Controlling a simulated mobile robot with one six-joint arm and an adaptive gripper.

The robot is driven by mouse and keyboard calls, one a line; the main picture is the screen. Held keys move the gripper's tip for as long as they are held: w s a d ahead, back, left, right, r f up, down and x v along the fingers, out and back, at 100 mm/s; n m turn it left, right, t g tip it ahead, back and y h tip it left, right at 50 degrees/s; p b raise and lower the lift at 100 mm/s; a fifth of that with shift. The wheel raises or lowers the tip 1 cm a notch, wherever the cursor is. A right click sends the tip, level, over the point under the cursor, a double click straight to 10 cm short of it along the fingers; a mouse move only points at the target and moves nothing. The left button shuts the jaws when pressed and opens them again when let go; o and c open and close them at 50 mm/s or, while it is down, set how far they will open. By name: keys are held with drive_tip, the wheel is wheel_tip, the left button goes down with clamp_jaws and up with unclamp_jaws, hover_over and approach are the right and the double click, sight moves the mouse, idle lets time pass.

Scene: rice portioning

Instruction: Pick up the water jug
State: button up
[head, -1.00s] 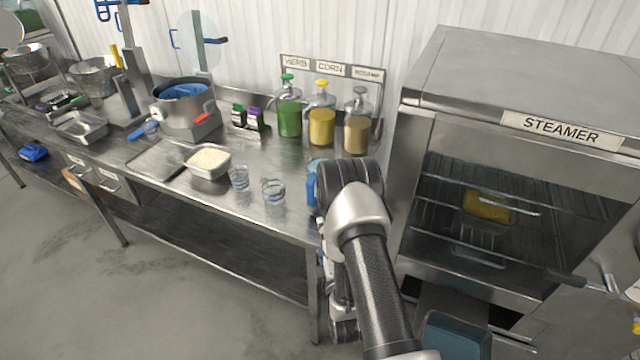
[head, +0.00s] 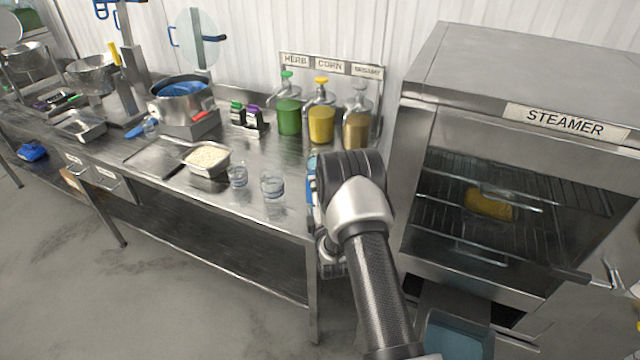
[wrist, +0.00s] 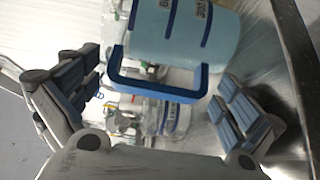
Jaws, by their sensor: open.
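The water jug (wrist: 185,35) shows in the wrist view as a light blue body with dark blue stripes and a blue handle (wrist: 158,91). My gripper (wrist: 160,105) is open, one finger on each side of the handle, with visible gaps and no contact that I can see. In the head view my arm hides most of the jug; only a sliver of it (head: 312,164) shows at the arm's left edge, near the right end of the steel table.
On the steel table (head: 262,225), two clear cups (head: 272,188) and a tray of rice (head: 207,160) stand left of my arm. Green, yellow and brown pump bottles (head: 322,125) stand behind. The steamer (head: 520,80) is close on the right.

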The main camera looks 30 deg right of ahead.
drive_tip(key=shift+x, duration=0.9)
drive_tip(key=shift+c, duration=0.2)
drive_tip(key=c, duration=1.6)
drive_tip(key=shift+r, duration=0.15)
drive_tip(key=shift+c, duration=0.6)
drive_tip(key=shift+r, duration=0.15)
